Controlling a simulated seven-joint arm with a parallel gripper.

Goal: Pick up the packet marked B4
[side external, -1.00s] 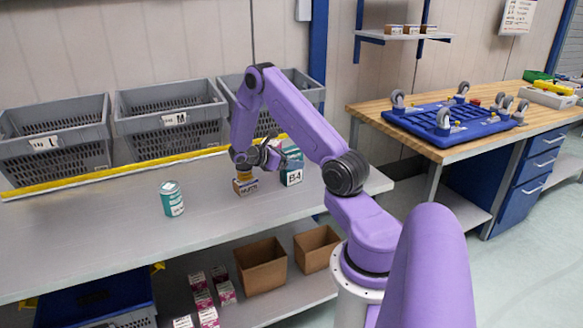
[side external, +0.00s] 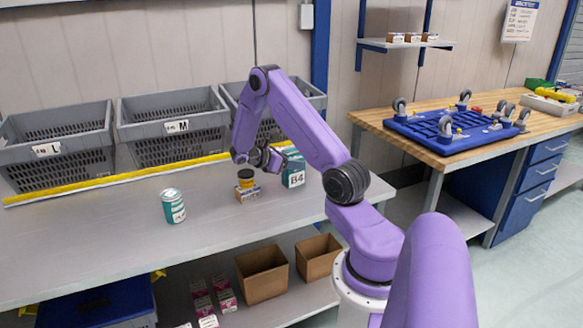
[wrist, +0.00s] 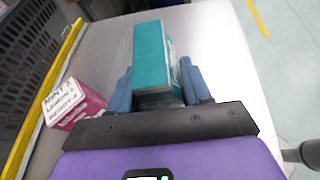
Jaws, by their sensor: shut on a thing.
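The packet marked B4 (side external: 293,174) is a teal box with a white label, upright toward the right end of the grey bench. In the wrist view the teal packet (wrist: 150,60) stands between my two blue fingers. My gripper (wrist: 158,90) is shut on it, one finger along each side. In the side view my gripper (side external: 274,160) is at the packet's left side, and its fingertips are partly hidden. I cannot tell whether the packet's base is clear of the bench.
A teal can (side external: 173,206) stands farther left. Grey crates (side external: 57,148) line the back behind a yellow strip (side external: 130,177).

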